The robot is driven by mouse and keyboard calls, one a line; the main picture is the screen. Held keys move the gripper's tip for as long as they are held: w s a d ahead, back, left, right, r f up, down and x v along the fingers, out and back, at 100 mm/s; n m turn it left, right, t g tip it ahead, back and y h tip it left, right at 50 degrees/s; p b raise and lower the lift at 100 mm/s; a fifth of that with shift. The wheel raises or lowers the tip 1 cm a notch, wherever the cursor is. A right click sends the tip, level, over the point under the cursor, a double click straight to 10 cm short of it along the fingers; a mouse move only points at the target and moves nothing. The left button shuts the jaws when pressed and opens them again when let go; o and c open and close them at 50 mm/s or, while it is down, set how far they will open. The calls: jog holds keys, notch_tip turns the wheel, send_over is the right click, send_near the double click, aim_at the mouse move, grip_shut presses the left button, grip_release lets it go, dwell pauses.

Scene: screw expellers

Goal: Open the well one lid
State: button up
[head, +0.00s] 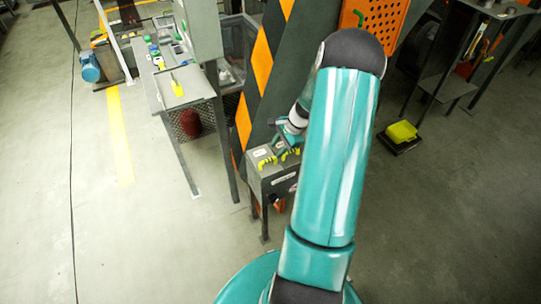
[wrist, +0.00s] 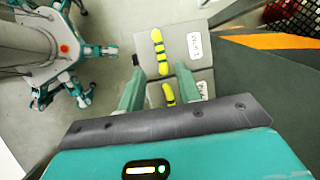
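Two grey lids sit side by side on a dark box (head: 279,185). Each has a yellow handle with a dark band and a white label that I cannot read surely. In the wrist view, the upper lid (wrist: 178,42) has its handle (wrist: 158,52) just beyond my fingertips. The lower lid (wrist: 188,75) has its handle (wrist: 168,93) between my fingers, with space on both sides. My gripper (wrist: 160,68) is open and holds nothing. In the head view, the handles show as yellow shapes, left (head: 266,162) and right (head: 291,153), below my wrist. Both lids look closed.
A black-and-orange striped panel (head: 262,75) rises right behind the box. A workbench (head: 186,94) with small items stands at the left. A yellow container (head: 401,131) lies on the floor at the right. The floor around the box's front is clear.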

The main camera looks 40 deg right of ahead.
aim_at(271, 160)
jog(key=x, duration=0.6)
grip_shut()
